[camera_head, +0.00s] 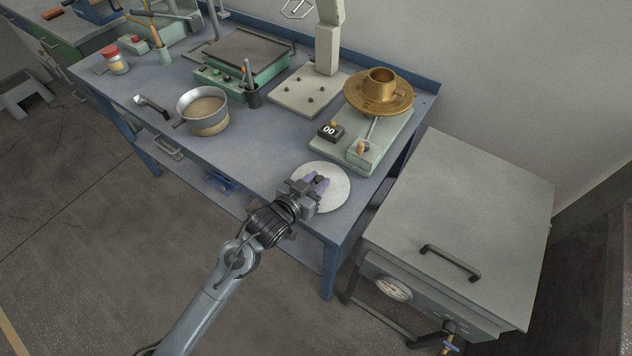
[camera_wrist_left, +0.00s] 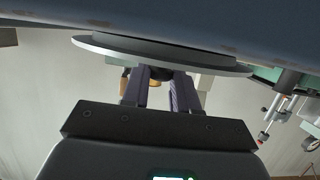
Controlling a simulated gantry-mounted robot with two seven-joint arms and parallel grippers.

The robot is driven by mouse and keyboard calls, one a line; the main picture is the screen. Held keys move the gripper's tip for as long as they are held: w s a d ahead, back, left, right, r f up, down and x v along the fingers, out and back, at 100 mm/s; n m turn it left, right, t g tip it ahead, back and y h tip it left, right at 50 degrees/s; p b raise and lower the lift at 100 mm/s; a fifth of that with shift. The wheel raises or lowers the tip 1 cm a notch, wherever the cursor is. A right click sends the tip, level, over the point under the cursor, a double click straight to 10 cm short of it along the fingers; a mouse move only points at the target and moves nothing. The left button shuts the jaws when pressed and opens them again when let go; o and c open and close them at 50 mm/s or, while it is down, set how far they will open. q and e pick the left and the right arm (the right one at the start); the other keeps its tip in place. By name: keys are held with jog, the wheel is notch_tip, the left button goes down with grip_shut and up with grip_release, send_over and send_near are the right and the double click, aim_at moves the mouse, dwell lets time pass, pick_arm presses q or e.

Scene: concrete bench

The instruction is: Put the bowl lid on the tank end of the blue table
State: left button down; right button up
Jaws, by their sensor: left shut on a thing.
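The bowl lid is a pale round disc (camera_head: 338,188) at the front edge of the blue table (camera_head: 262,152), near the end beside the grey tank (camera_head: 470,195). My left gripper (camera_head: 317,186) is over the lid, with its purple fingers shut on the lid's knob. In the left wrist view the lid (camera_wrist_left: 215,62) spans the top, close against the blue table surface, with the fingers (camera_wrist_left: 160,78) around a dark knob. I cannot tell whether the lid touches the table. My right gripper is not in view.
A grey pot (camera_head: 207,124) stands left of the lid. A small black counter block (camera_head: 330,132) and a pale green stand with a brass flanged part (camera_head: 379,98) are behind it. The tank has a black handle (camera_head: 450,262) and a gauge. Bare tabletop lies between pot and lid.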

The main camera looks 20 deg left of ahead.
pick_arm(q)
jog(key=shift+f, duration=0.15)
jog(key=c, duration=0.9)
grip_release()
jog(key=shift+o, duration=0.2)
jog(key=shift+s+a+r, duration=0.15)
jog(key=shift+s+r, duration=0.25)
jog(key=p+v, duration=0.3)
jog(key=v, duration=0.8)
jog(key=s+a+f+g+y, duration=0.1)
jog(key=s+f+g, duration=0.2)
jog(key=s, duration=0.4)
jog(key=s+a+f+n+g+y, duration=0.1)
jog(key=s+a+f+g+y, duration=0.1)
jog(key=s, duration=0.5)
jog(key=s+a+f+g+y, duration=0.1)
jog(key=s+a+f+g, duration=0.1)
jog(key=s+f+g, duration=0.3)
jog(key=shift+s+n, duration=0.3)
jog(key=shift+s, duration=0.75)
